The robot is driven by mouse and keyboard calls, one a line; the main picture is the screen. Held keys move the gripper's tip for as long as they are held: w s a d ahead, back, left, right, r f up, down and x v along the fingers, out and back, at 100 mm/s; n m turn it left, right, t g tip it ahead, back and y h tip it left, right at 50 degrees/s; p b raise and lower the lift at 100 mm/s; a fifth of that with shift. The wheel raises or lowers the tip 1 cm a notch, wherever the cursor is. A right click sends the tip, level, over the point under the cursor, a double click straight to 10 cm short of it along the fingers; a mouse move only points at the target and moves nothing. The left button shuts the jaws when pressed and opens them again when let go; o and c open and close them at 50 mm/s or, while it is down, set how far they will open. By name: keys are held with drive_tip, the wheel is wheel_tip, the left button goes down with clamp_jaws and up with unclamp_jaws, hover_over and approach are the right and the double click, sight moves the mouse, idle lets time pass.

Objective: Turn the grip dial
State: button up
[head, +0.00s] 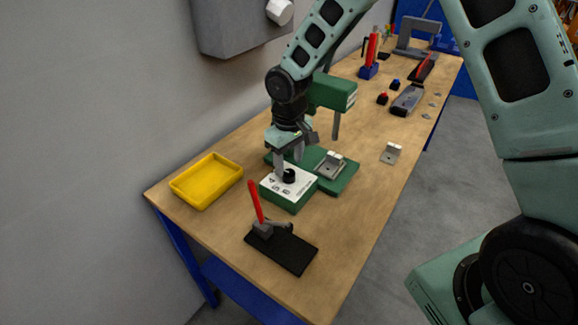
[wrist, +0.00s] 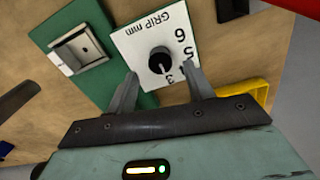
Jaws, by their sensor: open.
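The grip dial is a black round knob (wrist: 160,60) on a white plate (wrist: 137,42) marked "GRIP mm", with several numbers around it. A light pointer line on the knob points towards my gripper, near the 3. In the head view the knob (head: 289,176) sits on a green box (head: 290,203) near the table's front. My gripper (wrist: 161,78) is open, its two fingers pointing at the plate on either side of the knob's near edge. In the head view my gripper (head: 288,168) is right above the box. I cannot tell whether a finger touches the knob.
A green press-like stand (head: 333,92) rises behind the box, with a metal bracket (head: 330,165) on its base. A yellow tray (head: 207,181) stands left. A red-handled clamp on a black plate (head: 281,247) lies in front. Another bracket (head: 391,152) lies right, with bare table around it.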

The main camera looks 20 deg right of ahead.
sight(289, 173)
drive_tip(key=shift+f, duration=1.75)
drive_tip(key=c, duration=1)
drive_tip(key=shift+o, duration=0.2)
drive_tip(key=shift+n, duration=0.3)
drive_tip(key=n+p, duration=0.1)
drive_tip(key=n, duration=0.2)
drive_tip(key=shift+r, duration=0.1)
drive_tip(key=shift+n+p, duration=0.45)
drive_tip(key=shift+n, duration=1.55)
